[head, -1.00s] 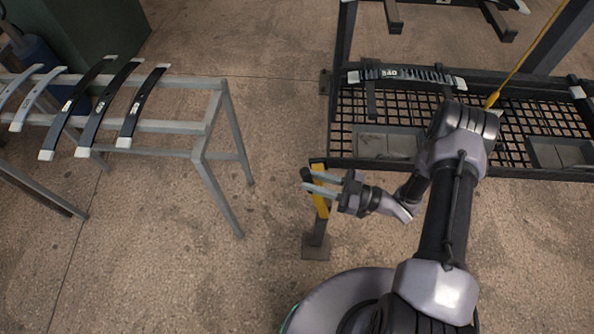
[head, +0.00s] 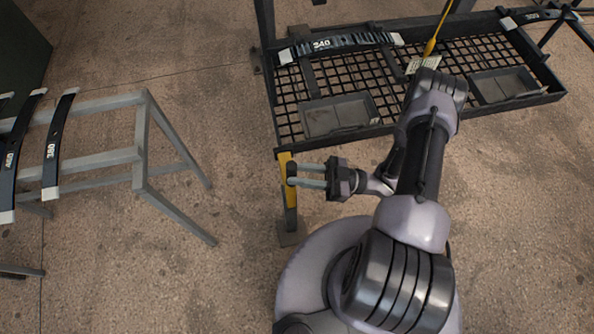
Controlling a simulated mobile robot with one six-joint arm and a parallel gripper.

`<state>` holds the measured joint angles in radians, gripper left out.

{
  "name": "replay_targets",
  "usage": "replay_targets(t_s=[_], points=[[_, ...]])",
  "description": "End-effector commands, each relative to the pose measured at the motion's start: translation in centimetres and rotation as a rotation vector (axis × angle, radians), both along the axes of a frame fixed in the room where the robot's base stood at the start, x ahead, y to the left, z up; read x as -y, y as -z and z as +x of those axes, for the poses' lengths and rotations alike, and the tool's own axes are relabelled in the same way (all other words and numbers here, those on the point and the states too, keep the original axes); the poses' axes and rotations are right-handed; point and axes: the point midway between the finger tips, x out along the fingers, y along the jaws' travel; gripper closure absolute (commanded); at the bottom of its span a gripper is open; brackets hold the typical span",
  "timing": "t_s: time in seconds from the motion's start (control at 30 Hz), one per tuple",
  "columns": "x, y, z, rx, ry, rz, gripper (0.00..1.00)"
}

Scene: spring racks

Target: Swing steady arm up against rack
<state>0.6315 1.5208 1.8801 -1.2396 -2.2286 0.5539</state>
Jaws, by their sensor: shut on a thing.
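The steady arm appears to be the yellow bar (head: 291,197) at the near left corner of the rack (head: 385,131). It stands about upright, close against that corner, over a dark foot plate on the floor. My gripper (head: 294,176) reaches in from the right, just outside the rack's near edge. Its two pale fingers point left and are shut on a dark grip at the bar. The fingers hide part of the bar, and I cannot tell how the bar joins the rack.
A black spring marked 340 (head: 340,43) lies across the rack's mesh shelf, with grey trays (head: 338,115) nearer me. A yellow rod (head: 437,32) with a tag hangs over the shelf. A grey stand (head: 140,160) with dark springs is at left. Open floor lies between.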

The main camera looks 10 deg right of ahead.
Motion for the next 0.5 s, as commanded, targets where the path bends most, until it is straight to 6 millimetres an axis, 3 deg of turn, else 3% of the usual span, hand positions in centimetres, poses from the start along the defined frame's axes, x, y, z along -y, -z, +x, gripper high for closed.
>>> replay_targets(t_s=[0.03, 0.07, 0.13, 0.5], points=[[0.09, 0.09, 0.07, 0.001, 0.003, -0.002, 1.00], [0.09, 0.09, 0.07, 0.001, 0.003, -0.002, 0.69], [0.07, 0.07, 0.05, 0.000, 0.002, -0.001, 0.55], [0.02, 0.02, 0.02, 0.001, 0.000, 0.000, 0.53]])
